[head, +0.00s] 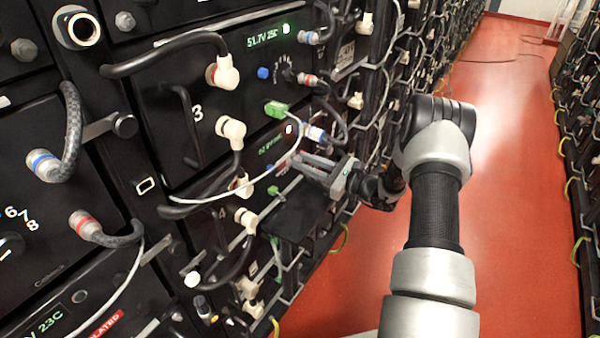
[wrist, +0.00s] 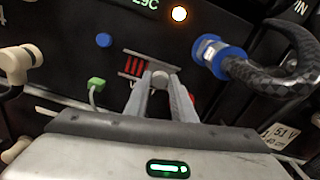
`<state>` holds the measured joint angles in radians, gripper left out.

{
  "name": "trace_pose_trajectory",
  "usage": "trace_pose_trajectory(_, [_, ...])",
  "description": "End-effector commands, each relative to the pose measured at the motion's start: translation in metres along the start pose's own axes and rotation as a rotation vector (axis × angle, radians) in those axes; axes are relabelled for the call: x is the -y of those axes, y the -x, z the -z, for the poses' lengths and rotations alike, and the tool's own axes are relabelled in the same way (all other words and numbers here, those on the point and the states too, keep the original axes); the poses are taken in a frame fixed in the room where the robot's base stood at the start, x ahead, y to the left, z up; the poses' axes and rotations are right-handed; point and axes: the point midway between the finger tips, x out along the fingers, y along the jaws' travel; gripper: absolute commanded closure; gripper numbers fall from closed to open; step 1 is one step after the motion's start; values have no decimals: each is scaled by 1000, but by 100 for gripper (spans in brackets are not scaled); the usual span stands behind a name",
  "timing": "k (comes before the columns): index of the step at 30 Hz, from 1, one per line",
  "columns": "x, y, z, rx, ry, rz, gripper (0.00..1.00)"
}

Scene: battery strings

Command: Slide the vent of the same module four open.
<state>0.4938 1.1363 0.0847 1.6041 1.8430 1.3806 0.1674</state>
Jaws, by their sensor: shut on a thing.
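My gripper (wrist: 161,80) is shut on the small grey tab of a vent, its fingertips on either side of it. The vent (wrist: 134,66) is a slotted metal plate on a black module front, with red bars showing in its slots left of the tab. In the head view my gripper (head: 303,163) reaches in from the right to the module below the one marked 3. This lower module (head: 265,147) has a dim green display. The vent is too small and covered to make out there.
Right of the vent a blue-collared plug (wrist: 212,56) carries a thick braided cable. A blue knob (wrist: 103,40) and a green connector (wrist: 96,84) are to the left. A white cable (head: 255,178) passes close to my gripper.

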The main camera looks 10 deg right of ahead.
Motion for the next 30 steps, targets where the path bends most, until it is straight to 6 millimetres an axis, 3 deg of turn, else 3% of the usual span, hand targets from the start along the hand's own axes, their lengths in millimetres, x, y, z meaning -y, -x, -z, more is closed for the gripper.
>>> trace_pose_trajectory(8, [5,1,0,-5,2,9,100])
trace_pose_trajectory(9, [5,1,0,-6,2,10,72])
trace_pose_trajectory(12, [5,1,0,-5,2,9,58])
trace_pose_trajectory(23, [4,6,0,-4,0,7,58])
trace_pose_trajectory(30, [6,48,-1,-6,0,11,58])
